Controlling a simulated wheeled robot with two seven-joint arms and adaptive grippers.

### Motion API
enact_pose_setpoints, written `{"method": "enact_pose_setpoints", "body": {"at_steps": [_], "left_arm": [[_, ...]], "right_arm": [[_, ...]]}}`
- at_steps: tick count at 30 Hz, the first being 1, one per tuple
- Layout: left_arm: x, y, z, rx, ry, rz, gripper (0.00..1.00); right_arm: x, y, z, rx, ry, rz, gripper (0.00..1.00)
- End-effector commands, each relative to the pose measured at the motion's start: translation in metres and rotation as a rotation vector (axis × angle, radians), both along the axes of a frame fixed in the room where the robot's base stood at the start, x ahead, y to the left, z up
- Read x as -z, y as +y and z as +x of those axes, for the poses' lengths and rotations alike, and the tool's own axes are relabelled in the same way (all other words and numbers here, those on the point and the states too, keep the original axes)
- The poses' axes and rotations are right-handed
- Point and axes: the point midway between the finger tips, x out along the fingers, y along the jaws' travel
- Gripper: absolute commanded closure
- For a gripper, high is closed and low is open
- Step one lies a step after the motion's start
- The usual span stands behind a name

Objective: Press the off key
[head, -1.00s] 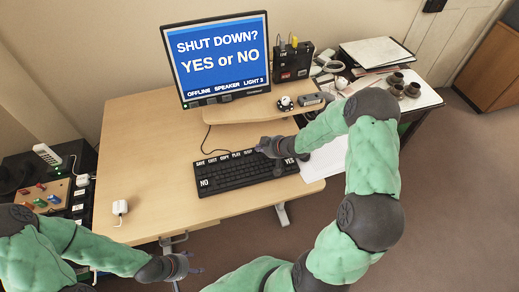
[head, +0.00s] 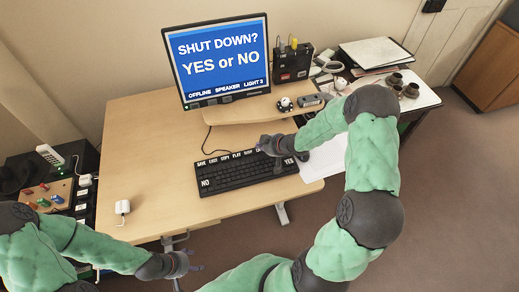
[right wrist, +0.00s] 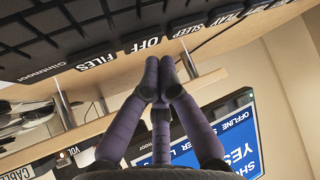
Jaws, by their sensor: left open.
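The black keyboard (head: 235,176) lies on the desk with white-labelled keys along its back row. The OFF key (right wrist: 146,44) shows in the right wrist view, between the FILES key (right wrist: 95,60) and the SLEEP key (right wrist: 187,30). My right gripper (right wrist: 162,63) has its purple fingers together, with the tips close to the OFF key's edge; I cannot tell whether they touch. In the head view my right gripper (head: 268,148) is over the back right of the keyboard and hides the OFF key. My left gripper (head: 190,264) is open and empty, off the desk's front edge.
The monitor (head: 218,60) reads "SHUT DOWN? YES or NO" and "OFFLINE SPEAKER LIGHT 3". A raised shelf (head: 240,110) stands behind the keyboard. A white adapter (head: 122,207) lies at the desk's left. A coloured-block panel (head: 45,196) is further left. The desk's left half is mostly clear.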

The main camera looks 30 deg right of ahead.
Motion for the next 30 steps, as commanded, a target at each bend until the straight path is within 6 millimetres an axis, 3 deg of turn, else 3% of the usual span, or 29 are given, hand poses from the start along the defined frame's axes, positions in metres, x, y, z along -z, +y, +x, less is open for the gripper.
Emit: {"method": "enact_pose_setpoints", "body": {"at_steps": [18,30], "left_arm": [[-0.05,0.0,0.0,0.0,0.0,0.0,0.36],[-0.05,0.0,0.0,0.0,0.0,0.0,0.36]], "right_arm": [[-0.049,0.0,0.0,0.001,-0.001,0.0,1.0],[-0.05,0.0,0.0,0.0,0.0,0.0,1.0]]}}
